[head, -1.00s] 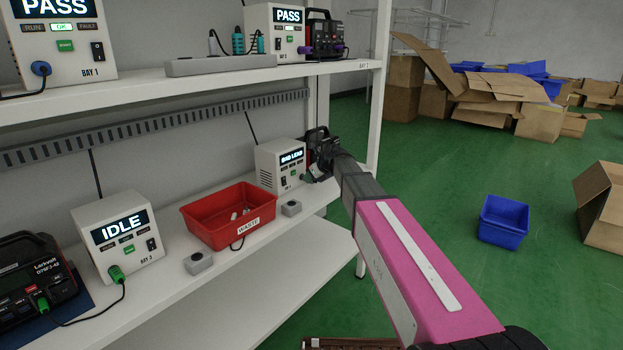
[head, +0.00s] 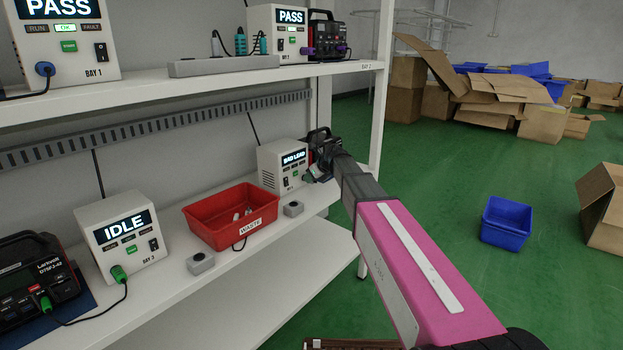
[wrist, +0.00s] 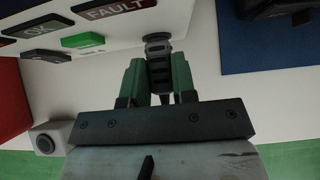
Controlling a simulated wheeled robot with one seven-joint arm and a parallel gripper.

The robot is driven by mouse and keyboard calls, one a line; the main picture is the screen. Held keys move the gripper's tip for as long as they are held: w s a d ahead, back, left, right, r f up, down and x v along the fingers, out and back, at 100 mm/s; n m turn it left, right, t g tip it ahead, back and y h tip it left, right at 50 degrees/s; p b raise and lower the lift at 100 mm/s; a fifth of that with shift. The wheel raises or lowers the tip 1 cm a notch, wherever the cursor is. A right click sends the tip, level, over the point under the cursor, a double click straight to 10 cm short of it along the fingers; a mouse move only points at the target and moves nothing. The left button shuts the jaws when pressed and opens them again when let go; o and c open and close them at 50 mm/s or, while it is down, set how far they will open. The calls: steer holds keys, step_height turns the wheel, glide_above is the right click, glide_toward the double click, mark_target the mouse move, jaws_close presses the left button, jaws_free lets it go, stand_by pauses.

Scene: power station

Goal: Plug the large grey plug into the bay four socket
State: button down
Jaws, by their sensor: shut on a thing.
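The bay four unit (head: 283,165) is the white box at the right end of the lower shelf, its screen reading BAD LEAD. My gripper (head: 322,170) is at its right front side. In the wrist view my gripper (wrist: 157,75) is shut on the grey plug (wrist: 159,62), a dark ribbed body between two green fingers. The plug's grey front collar is against or very close to the unit's white front (wrist: 110,45). The socket is hidden behind the plug, so I cannot tell how deep it sits.
A red WASTE bin (head: 218,222) stands left of the unit. A small grey button box (head: 293,209) sits in front of it. A black device (head: 318,140) stands close behind my gripper. The upper shelf (head: 200,90) runs overhead.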

steer(key=shift+w+a, duration=0.1)
steer(key=shift+a, duration=0.05)
steer(key=c, duration=0.8)
jaws_free()
steer(key=shift+c, duration=0.2)
steer(key=v, duration=1.1)
steer(key=s+d+f+n+g+h, duration=0.1)
steer(key=s+d+f+n+h, duration=0.1)
steer(key=s+d+f+n, duration=0.4)
steer(key=s+d+f+n+g+h, duration=0.2)
steer(key=s+d+f+n, duration=0.4)
steer(key=s+f+n, duration=0.5)
steer(key=s+d+f+n+g+h, duration=0.2)
steer(key=s+d+f+n, duration=0.4)
steer(key=s+f, duration=0.5)
steer(key=s+n+h, duration=0.1)
steer(key=s+n, duration=0.1)
steer(key=shift+d+n, duration=0.3)
